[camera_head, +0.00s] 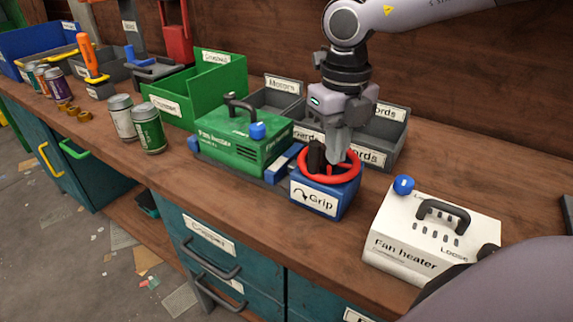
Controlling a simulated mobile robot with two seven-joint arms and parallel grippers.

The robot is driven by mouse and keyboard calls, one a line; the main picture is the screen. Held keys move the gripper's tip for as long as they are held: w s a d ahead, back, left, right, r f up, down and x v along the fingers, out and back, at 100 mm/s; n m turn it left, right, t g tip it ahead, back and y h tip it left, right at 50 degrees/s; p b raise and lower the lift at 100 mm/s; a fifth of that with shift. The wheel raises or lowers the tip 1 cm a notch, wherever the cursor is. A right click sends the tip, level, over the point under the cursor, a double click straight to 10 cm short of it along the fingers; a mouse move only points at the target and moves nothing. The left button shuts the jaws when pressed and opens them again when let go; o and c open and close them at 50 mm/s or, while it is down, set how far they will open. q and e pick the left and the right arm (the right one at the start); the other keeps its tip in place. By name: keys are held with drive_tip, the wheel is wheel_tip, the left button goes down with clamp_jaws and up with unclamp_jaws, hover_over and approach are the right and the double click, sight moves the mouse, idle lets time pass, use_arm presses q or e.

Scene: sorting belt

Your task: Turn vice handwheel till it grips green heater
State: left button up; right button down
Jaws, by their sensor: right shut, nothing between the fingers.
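The green heater (236,143), labelled "Fan heater", stands on the bench with a black handle and a blue knob on top. The blue vice (320,194), labelled "Grip", stands at its right end, with a blue jaw block (285,163) next to the heater's right side. The red handwheel (346,172) lies flat on top of the vice with a dark upright knob. My right gripper (337,158) points down over the handwheel, its fingers shut with nothing between them. I cannot tell whether it touches the wheel or whether the jaw presses the heater. My left gripper is not in view.
A white fan heater (430,238) stands at the right. Grey bins (392,130) labelled "Motors" and "Cords" are behind the vice. A green bin (218,86) and two cans (149,129) are to the left. Bare bench lies in front of the vice.

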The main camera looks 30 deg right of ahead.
drive_tip(key=shift+d, duration=0.2)
drive_tip(key=shift+s+d, duration=0.1)
drive_tip(key=shift+d, duration=0.2)
wheel_tip(320, 180, up, 9)
drive_tip(key=p, duration=0.5)
drive_tip(key=shift+s+a, duration=0.1)
idle(0.6)
